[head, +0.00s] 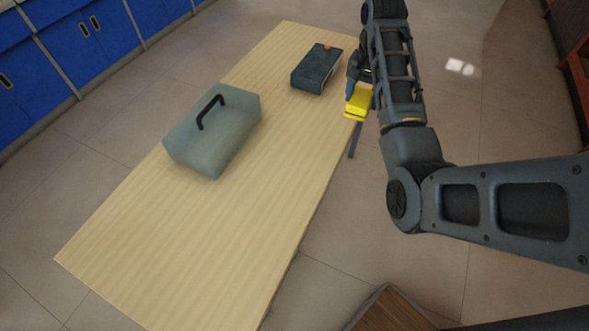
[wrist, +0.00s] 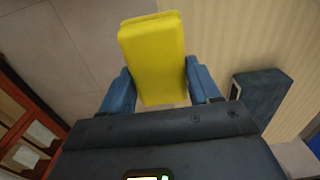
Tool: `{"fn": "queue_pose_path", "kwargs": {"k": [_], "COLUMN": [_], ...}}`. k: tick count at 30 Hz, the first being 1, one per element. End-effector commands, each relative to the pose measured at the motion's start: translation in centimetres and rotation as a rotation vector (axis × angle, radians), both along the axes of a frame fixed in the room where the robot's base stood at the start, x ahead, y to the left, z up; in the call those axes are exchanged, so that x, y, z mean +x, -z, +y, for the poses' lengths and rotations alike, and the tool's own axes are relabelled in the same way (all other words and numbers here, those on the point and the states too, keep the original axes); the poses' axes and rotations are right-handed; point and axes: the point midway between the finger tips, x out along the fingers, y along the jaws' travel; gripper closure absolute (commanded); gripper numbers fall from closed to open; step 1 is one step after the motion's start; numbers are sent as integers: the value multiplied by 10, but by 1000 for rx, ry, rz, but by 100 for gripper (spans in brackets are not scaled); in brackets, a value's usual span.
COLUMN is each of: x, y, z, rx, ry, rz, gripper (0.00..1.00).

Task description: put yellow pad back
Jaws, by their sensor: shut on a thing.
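The yellow pad (head: 358,101) is a bright yellow block, held in the air at the right edge of the wooden table. In the wrist view the yellow pad (wrist: 153,60) stands between the two blue-grey fingers of my gripper (wrist: 160,92). My gripper is shut on it. In the head view my gripper (head: 362,82) is partly hidden by my own arm. A dark grey box (head: 310,70) with a small orange spot on top is on the far end of the table, left of the pad and apart from it.
A translucent grey-green box (head: 205,140) with a black handle (head: 210,110) covers part of the middle of the wooden table (head: 170,245). The near part of the table is clear. Blue cabinets (head: 85,45) line the left. A reddish shelf (wrist: 30,130) shows in the wrist view.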

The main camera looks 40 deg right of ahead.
Motion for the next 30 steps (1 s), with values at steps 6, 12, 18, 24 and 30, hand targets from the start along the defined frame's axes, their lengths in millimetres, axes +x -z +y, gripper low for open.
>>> {"fn": "queue_pose_path", "kwargs": {"k": [6,12,18,24,30], "x": [-2,24,49,62,62], "y": [9,33,57,69,89], "z": [5,38,68,83,85], "rx": [0,0,0,-1,0], "ry": [13,11,12,15,16], "rz": [4,5,4,3,5], "gripper": [67,67,67,67,67]}}
